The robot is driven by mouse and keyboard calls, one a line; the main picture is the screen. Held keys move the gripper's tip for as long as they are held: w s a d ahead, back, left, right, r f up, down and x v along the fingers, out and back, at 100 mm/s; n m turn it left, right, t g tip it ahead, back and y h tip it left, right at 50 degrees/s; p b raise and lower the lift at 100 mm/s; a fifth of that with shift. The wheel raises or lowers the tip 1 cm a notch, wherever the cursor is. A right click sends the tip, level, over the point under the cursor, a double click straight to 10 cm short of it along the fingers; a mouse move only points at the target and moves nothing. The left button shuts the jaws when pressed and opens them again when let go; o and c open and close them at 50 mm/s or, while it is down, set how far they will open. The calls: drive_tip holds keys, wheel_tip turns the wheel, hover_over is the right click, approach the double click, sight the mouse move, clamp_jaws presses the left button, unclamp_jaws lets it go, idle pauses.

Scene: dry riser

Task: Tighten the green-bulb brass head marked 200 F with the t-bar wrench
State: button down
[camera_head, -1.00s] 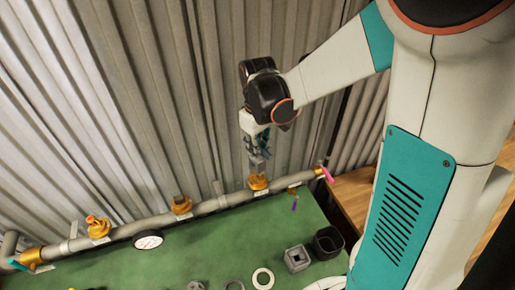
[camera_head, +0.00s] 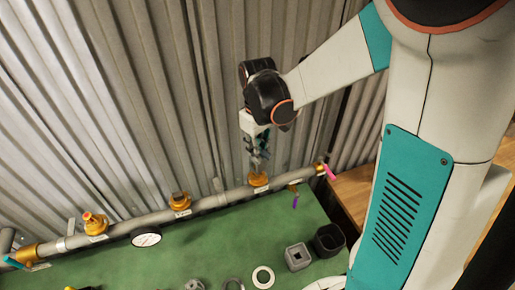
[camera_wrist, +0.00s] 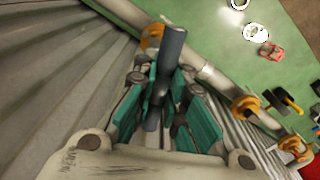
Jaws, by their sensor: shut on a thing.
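My gripper (camera_head: 258,152) points down at the pipe and is shut on the grey t-bar wrench (camera_wrist: 173,50); its bar lies between the teal fingers (camera_wrist: 165,90) in the wrist view. In the head view the wrench is mostly hidden by the fingers, with its lower end at or just above the rightmost brass head (camera_head: 258,180). I cannot tell whether it is seated there. Two more brass heads, one in the middle (camera_head: 180,200) and one with a red-orange top (camera_head: 94,222) at left, stand on the pipe. No green bulb or 200 F mark is readable.
The grey pipe (camera_head: 212,202) runs across the green bench (camera_head: 215,240) before a corrugated wall (camera_head: 120,110). A round gauge (camera_head: 146,237) hangs at the pipe. A pink-handled valve (camera_head: 325,170) is at its right end. Rings, a square grey block (camera_head: 298,257) and a dark cup (camera_head: 328,241) stand in front.

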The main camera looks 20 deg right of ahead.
drive_tip(key=shift+f+b, duration=1.3)
drive_tip(key=shift+f, duration=0.25)
drive_tip(key=m+b, duration=0.1)
drive_tip(key=m, duration=0.2)
drive_tip(key=shift+f+m, duration=0.1)
drive_tip(key=shift+m, duration=1.3)
drive_tip(key=shift+b, duration=0.3)
drive_tip(key=shift+m+b, duration=0.3)
drive_tip(key=shift+m, duration=0.8)
drive_tip(key=shift+n, duration=0.6)
drive_tip(key=shift+r, duration=0.25)
